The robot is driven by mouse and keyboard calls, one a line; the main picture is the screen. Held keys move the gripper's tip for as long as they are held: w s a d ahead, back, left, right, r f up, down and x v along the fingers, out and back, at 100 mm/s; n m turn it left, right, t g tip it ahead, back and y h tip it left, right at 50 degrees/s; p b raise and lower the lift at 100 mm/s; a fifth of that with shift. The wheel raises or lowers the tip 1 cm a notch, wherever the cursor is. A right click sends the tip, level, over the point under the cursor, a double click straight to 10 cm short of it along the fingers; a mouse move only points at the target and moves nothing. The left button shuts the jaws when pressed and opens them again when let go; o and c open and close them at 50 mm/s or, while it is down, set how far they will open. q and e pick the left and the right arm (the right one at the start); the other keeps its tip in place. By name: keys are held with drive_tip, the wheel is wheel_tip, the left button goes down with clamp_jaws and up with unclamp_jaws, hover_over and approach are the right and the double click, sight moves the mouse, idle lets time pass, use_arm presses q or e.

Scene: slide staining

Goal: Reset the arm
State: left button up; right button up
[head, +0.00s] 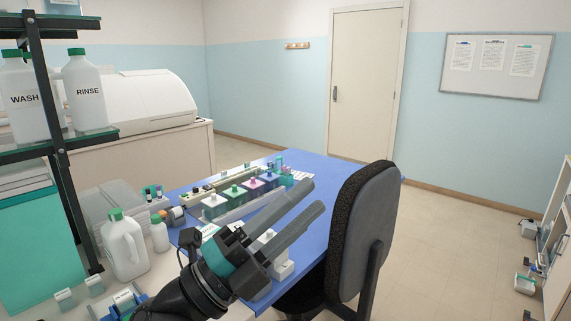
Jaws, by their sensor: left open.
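My left gripper (308,196) shows in the lower middle of the head view, its arm rising from the bottom edge. Its two long grey fingers are parallel and apart, pointing up and to the right, with nothing between them. It is above the blue bench top (335,172) and in front of several staining jars with coloured lids (234,193). It hides part of the bench and some small white items behind it. My right gripper is not in view.
A black office chair (362,225) stands close to the right of the gripper. A shelf with WASH (25,98) and RINSE (88,92) bottles is at left. A white jug (124,248) stands on the bench. The floor (455,225) at right is mostly clear.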

use_arm(q)
drive_tip(key=w+a+f+n+t+y, duration=0.5)
drive_tip(key=a+f+n+t+y, duration=0.5)
drive_tip(key=n+y, duration=0.75)
drive_tip(key=s+a+f+n+g+y, duration=0.2)
drive_tip(key=a+f+n+g, duration=0.2)
drive_tip(key=f, duration=0.3)
drive_tip(key=s+a+f+n+g+y, duration=0.1)
drive_tip(key=s+a+f+n+g, duration=0.1)
drive_tip(key=a+f+n+g, duration=0.3)
drive_tip(key=s+d+f+n+g, duration=0.1)
drive_tip(key=s+f+n+g, duration=0.2)
drive_tip(key=s+f+g, duration=1.1)
drive_tip(key=s+f+t+b, duration=0.15)
drive_tip(key=s+f, duration=0.25)
drive_tip(key=f, duration=0.9)
drive_tip(key=s+f+t, duration=0.2)
drive_tip(key=s+f, duration=0.2)
drive_tip(key=f, duration=0.9)
drive_tip(key=s+a+f+g+b, duration=0.1)
drive_tip(key=s+a+f, duration=0.1)
drive_tip(key=s+f, duration=1.2)
drive_tip(key=shift+s+a+f+m, duration=0.3)
drive_tip(key=shift+s+m, duration=0.15)
drive_tip(key=shift+s, duration=0.15)
